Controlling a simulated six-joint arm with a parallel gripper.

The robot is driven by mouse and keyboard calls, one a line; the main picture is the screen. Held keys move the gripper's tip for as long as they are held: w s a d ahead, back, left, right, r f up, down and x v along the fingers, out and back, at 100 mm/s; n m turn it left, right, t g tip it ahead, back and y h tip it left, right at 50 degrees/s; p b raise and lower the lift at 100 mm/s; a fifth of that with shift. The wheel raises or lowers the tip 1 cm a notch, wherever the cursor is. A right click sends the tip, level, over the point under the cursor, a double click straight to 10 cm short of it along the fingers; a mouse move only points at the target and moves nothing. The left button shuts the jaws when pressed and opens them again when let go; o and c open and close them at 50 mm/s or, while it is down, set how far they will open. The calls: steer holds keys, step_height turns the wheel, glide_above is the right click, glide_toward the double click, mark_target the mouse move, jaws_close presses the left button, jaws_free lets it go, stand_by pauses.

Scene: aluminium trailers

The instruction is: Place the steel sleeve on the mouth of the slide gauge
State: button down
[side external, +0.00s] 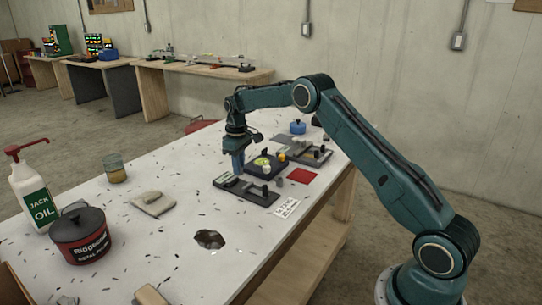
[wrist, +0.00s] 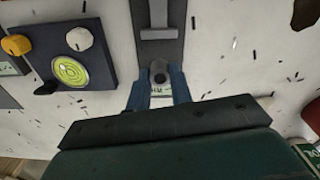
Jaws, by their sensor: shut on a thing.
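My gripper (side external: 238,170) points down over the near-left part of the slide gauge (side external: 262,197), a dark flat plate on the white table. In the wrist view my gripper's blue fingers (wrist: 158,78) are shut on a small dark grey round piece, which looks like the steel sleeve (wrist: 158,70). The slide gauge (wrist: 171,52) runs up from there, with a lighter grey T-shaped part (wrist: 158,33) on it. The fingers hide the sleeve in the side view. I cannot tell whether the sleeve touches the gauge or where the mouth lies.
A red square (side external: 303,176) and a white lettered card (side external: 287,208) lie nearby. Small dark bits are scattered over the table.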

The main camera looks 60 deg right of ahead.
steer(key=shift+f, duration=2.35)
steer(key=shift+f, duration=0.15)
steer(key=c, duration=1.3)
jaws_free()
steer(key=shift+o, duration=0.2)
step_height(320, 180, up, 11)
steer(key=shift+r, duration=0.7)
